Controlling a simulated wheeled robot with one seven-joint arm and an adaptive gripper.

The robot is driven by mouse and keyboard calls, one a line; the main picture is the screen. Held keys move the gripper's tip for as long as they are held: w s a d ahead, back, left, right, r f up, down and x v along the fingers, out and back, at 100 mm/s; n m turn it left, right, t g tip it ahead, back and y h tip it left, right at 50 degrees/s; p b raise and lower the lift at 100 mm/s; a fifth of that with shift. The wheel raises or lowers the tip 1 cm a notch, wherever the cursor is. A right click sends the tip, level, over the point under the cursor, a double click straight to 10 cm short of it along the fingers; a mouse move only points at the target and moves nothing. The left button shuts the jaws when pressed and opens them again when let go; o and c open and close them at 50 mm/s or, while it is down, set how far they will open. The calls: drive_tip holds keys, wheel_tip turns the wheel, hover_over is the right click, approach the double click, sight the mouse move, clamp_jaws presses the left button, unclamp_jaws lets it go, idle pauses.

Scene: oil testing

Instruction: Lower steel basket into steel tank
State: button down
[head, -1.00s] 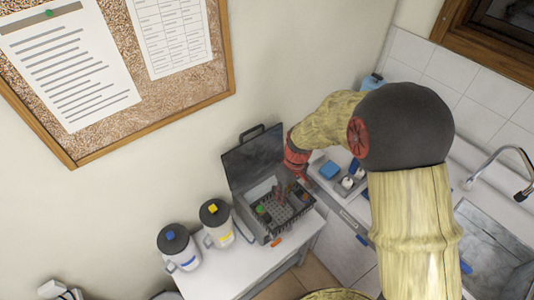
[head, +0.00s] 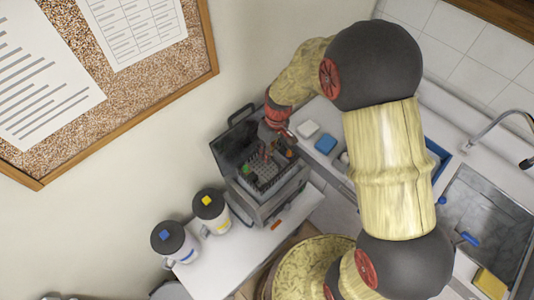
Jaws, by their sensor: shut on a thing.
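The steel tank (head: 275,204) stands on a small white table, its dark lid (head: 232,143) raised at the back. The steel basket (head: 264,178), a dark mesh tray with small green and orange items in it, is at the tank's open top. I cannot tell how deep it sits in the tank. My red gripper (head: 267,153) reaches down from the upper right and is shut on the basket at its upper side. The fingers partly cover the grip point, and the far inside of the tank is hidden.
Two lidded containers, one with a yellow mark (head: 210,205) and one with a blue mark (head: 170,240), stand left of the tank. A sink (head: 485,215) is farther right.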

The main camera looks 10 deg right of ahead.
sight(267, 171)
drive_tip(key=shift+f+b, duration=3.7)
drive_tip(key=shift+f, duration=2.15)
drive_tip(key=shift+f+b, duration=0.35)
drive_tip(key=shift+b, duration=0.05)
drive_tip(key=shift+f+b, duration=0.55)
drive_tip(key=shift+f, duration=0.25)
drive_tip(key=c, duration=1.9)
unclamp_jaws()
drive_tip(key=shift+s, duration=0.1)
drive_tip(key=r, duration=0.4)
drive_tip(key=w+d+r, duration=0.1)
drive_tip(key=r, duration=0.3)
drive_tip(key=d+r, duration=0.1)
drive_tip(key=r, duration=0.2)
drive_tip(key=shift+w+r, duration=0.15)
drive_tip(key=shift+r, duration=0.25)
